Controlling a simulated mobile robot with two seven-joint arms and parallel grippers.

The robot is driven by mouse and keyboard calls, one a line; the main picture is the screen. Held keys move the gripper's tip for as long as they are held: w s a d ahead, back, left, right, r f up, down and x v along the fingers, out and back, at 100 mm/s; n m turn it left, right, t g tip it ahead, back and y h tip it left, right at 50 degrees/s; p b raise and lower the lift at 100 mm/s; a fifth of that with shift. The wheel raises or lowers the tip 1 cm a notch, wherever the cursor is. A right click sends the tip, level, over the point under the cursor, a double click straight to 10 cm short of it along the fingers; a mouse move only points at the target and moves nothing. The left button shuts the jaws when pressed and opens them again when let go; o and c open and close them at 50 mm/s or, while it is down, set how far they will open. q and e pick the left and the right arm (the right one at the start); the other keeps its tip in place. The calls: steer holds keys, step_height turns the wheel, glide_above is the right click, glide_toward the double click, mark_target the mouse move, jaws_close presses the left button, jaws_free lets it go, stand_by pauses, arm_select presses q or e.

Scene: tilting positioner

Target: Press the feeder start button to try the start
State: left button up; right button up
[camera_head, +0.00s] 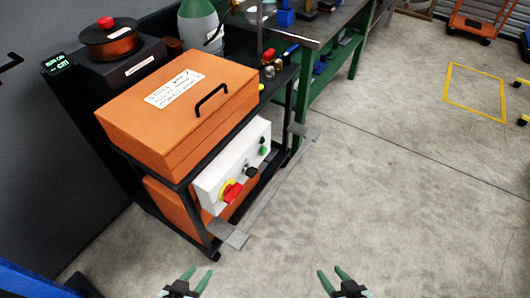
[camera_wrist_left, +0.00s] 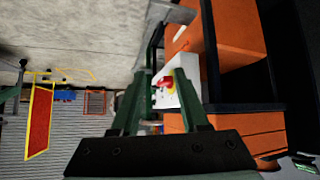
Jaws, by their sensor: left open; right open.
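The white control box (camera_head: 232,166) sits low on the front of the orange feeder cart. It carries a red rotary switch on a yellow plate (camera_head: 231,191), a black knob (camera_head: 250,171), and a green button (camera_head: 263,151) near its far end with a small dark part above it. No button label is readable. My left gripper (camera_head: 196,274) is open and empty at the bottom, apart from the box. In the left wrist view, the red switch (camera_wrist_left: 166,82) shows between its fingers. My right gripper (camera_head: 331,272) is open and empty over the floor, farther from the box.
An orange lidded case (camera_head: 180,100) with a black handle and a handwritten label tops the cart. A grey bar (camera_head: 268,190) runs in front of the control box. A green-legged workbench (camera_head: 305,90) stands behind.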

arm_select(q)
jaws_close()
stand_by(1.4)
